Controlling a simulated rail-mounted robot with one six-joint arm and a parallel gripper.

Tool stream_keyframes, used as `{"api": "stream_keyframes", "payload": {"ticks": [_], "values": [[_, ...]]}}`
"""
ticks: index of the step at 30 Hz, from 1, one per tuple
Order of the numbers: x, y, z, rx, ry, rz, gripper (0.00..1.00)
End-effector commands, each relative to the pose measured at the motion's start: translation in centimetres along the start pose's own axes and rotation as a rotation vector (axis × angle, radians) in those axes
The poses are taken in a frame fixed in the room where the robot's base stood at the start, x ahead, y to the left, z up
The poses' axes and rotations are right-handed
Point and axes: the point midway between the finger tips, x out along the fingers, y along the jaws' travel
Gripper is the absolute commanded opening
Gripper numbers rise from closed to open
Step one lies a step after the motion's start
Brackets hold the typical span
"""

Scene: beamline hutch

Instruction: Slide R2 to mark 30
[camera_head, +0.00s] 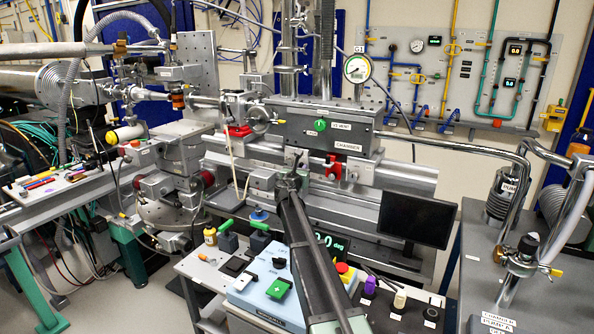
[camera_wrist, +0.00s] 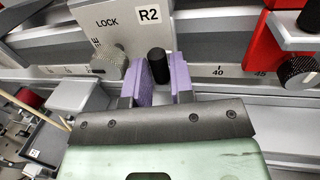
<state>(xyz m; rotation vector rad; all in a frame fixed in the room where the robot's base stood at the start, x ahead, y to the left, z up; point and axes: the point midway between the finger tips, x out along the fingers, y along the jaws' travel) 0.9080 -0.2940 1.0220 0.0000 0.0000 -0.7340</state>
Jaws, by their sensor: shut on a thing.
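The R2 carriage (camera_wrist: 121,22) is a light grey block with an "R2" label and the word "LOCK" in the wrist view. A knurled knob (camera_wrist: 110,62) sits at its lower left, and a black peg (camera_wrist: 158,62) sticks out at its lower right. My gripper (camera_wrist: 163,80) has purple fingers and is shut on this peg, one finger on each side. The rail scale (camera_wrist: 240,72) shows a 40 to the right of the fingers. The marks nearest the carriage cannot be read, and no 30 is legible. In the head view my gripper (camera_head: 292,162) is at the rail and hides most of R2.
A red carriage (camera_wrist: 283,35) with its own knurled knob stands on the rail to the right; it also shows in the head view (camera_head: 334,168). A black monitor (camera_head: 416,217) stands right of my arm. A bench with a blue control box (camera_head: 258,300) lies below.

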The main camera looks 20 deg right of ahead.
Motion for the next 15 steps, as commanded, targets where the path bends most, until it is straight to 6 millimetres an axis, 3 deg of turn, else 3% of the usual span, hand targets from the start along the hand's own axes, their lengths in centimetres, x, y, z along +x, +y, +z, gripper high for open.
{"api": "stream_keyframes", "payload": {"ticks": [1,2,5,15], "values": [[-0.01,0.11,0.0,0.001,0.0,0.002,0.0],[-0.01,0.12,0.0,0.001,0.0,0.002,0.25],[0.0,0.12,0.0,0.001,0.0,0.002,0.41],[-0.34,0.08,0.01,0.0,0.0,0.002,0.43]]}}
